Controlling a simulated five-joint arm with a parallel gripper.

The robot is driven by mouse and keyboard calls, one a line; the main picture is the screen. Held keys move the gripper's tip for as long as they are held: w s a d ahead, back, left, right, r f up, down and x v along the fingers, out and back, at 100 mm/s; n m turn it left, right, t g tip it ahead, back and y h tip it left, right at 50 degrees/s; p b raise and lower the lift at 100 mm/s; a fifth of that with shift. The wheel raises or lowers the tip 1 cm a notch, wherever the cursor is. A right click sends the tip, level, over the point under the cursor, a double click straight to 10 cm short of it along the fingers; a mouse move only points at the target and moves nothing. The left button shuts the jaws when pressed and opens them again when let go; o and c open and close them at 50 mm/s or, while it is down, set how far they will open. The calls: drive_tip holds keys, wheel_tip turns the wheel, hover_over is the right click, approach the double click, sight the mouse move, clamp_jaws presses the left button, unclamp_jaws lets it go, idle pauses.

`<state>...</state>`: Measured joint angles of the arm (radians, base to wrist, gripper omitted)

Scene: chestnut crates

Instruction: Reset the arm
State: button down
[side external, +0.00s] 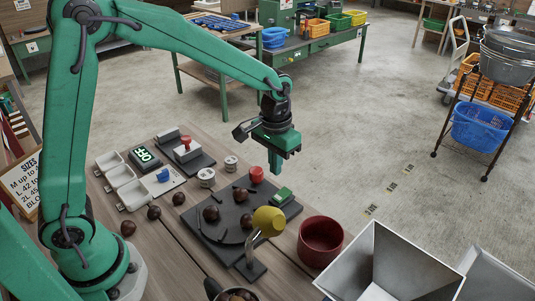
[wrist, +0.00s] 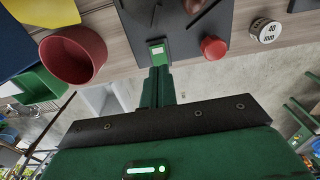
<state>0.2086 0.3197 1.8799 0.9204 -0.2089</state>
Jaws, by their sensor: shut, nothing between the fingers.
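My green gripper (side external: 275,165) hangs pointing down above the far edge of the work table in the side view. Its fingers are shut together with nothing between them. In the wrist view the shut fingers (wrist: 157,85) point toward a small green block at the edge of a dark board. That green block (side external: 283,195) lies below and slightly right of the fingertips in the side view, apart from them. A red round piece (side external: 256,174) stands just left of the fingertips in the picture.
Several chestnuts (side external: 211,213) lie on the dark board (side external: 215,240). A tilted yellow cup (side external: 268,220), a red bowl (side external: 320,242) and a metal hopper (side external: 400,262) stand nearer the camera. Small tins (side external: 206,177) and white trays (side external: 131,194) stand left. Open floor lies beyond the table.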

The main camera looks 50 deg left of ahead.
drive_tip(key=s+a+r+t, duration=0.2)
drive_tip(key=s+a+r, duration=0.2)
drive_tip(key=s, duration=0.6)
drive_tip(key=s+a+r+t, duration=0.3)
drive_tip(key=s+a+r, duration=0.2)
drive_tip(key=s+r, duration=0.3)
drive_tip(key=shift+s+r, duration=0.15)
drive_tip(key=shift+s, duration=0.75)
